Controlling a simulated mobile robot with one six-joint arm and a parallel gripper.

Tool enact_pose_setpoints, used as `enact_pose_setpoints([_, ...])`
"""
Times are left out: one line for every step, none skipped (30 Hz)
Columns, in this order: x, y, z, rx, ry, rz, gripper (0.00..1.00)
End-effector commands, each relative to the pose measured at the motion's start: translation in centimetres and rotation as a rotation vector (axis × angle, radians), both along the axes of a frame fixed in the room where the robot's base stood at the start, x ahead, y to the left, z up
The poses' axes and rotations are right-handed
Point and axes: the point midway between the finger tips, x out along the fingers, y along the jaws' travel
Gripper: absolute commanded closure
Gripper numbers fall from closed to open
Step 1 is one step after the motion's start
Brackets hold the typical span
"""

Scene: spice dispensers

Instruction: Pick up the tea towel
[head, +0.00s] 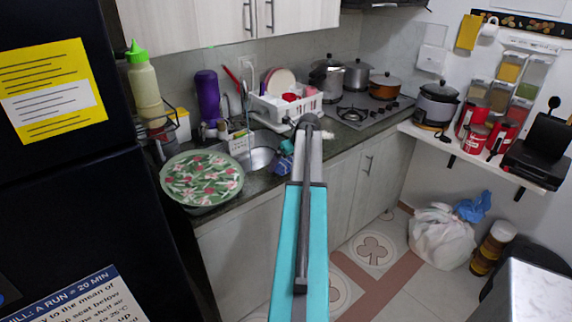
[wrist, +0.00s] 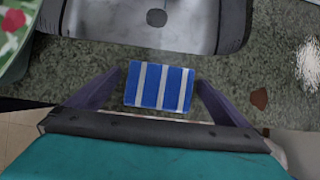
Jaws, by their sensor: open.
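The tea towel (wrist: 160,87) is a small blue block-like bundle with white stripes. It lies on the dark speckled counter just in front of the sink, seen from above in the wrist view. My gripper (wrist: 158,80) is open, with one dark finger on each side of the towel and a gap at both sides. I cannot tell how high the fingers are above the counter. In the head view, blue material (head: 285,164) shows at the counter's front edge, left of my arm, which partly hides that area. The fingertips are not clear there.
The sink (wrist: 150,22) lies beyond the towel. A green patterned round tray (head: 202,178) sits on the counter at left. A white dish rack (head: 288,105) stands behind. A brown spot (wrist: 259,98) and a whitish bristly thing (wrist: 309,65) are to the right.

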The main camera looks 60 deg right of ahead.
Motion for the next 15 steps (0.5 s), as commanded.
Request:
enact_pose_setpoints([0.0, -0.02, -0.05, 0.0, 0.0, 0.0, 0.0])
enact_pose_setpoints([0.01, -0.02, -0.06, 0.0, 0.0, 0.0, 0.0])
enact_pose_setpoints([0.01, -0.02, -0.06, 0.0, 0.0, 0.0, 0.0])
enact_pose_setpoints([0.01, -0.02, -0.06, 0.0, 0.0, 0.0, 0.0])
enact_pose_setpoints([0.0, -0.02, -0.05, 0.0, 0.0, 0.0, 0.0])
enact_pose_setpoints([0.0, -0.01, -0.05, 0.0, 0.0, 0.0, 0.0])
enact_pose_setpoints([0.01, -0.01, -0.05, 0.0, 0.0, 0.0, 0.0])
enact_pose_setpoints([0.0, -0.01, -0.04, 0.0, 0.0, 0.0, 0.0])
enact_pose_setpoints([0.01, -0.01, -0.04, 0.0, 0.0, 0.0, 0.0])
enact_pose_setpoints([0.01, -0.01, -0.04, 0.0, 0.0, 0.0, 0.0])
enact_pose_setpoints([0.01, -0.01, -0.04, 0.0, 0.0, 0.0, 0.0])
enact_pose_setpoints([0.01, 0.0, -0.04, 0.0, 0.0, 0.0, 0.0])
enact_pose_setpoints([0.01, 0.0, -0.03, 0.0, 0.0, 0.0, 0.0])
enact_pose_setpoints([0.01, 0.0, -0.03, 0.0, 0.0, 0.0, 0.0])
enact_pose_setpoints([0.01, 0.0, -0.03, 0.0, 0.0, 0.0, 0.0])
